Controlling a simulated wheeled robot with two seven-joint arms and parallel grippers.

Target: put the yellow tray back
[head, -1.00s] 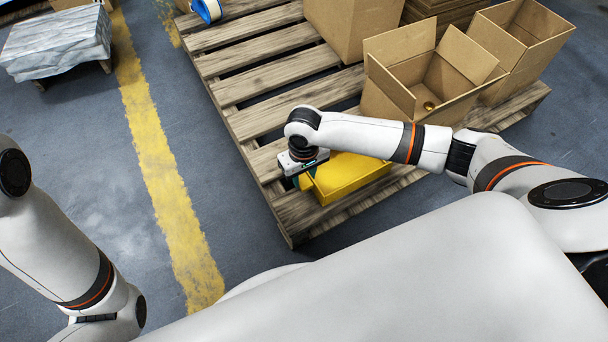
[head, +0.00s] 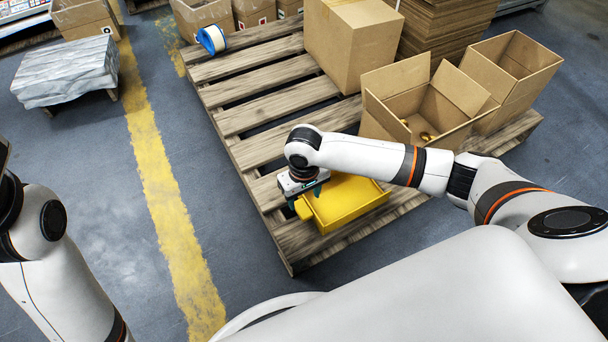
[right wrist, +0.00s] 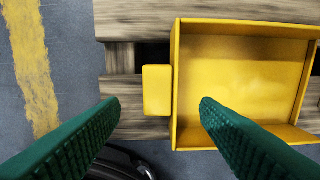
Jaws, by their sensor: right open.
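The yellow tray (head: 350,203) lies on the front part of the wooden pallet, partly under my right arm. It has low walls, looks empty inside, and has a block-like handle (head: 303,208) on its left side. In the right wrist view the tray (right wrist: 240,85) and its handle (right wrist: 157,90) show from above. My right gripper (head: 308,198) is above the handle end. My left gripper is out of view; only my left arm shows.
The wooden pallet (head: 262,114) also carries a closed carton (head: 352,50), open cartons (head: 428,100) with small golden parts inside one, stacked cardboard and a white-blue spool (head: 212,39). A wrapped stack (head: 68,70) stands at left. Floor around the yellow line (head: 160,180) is clear.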

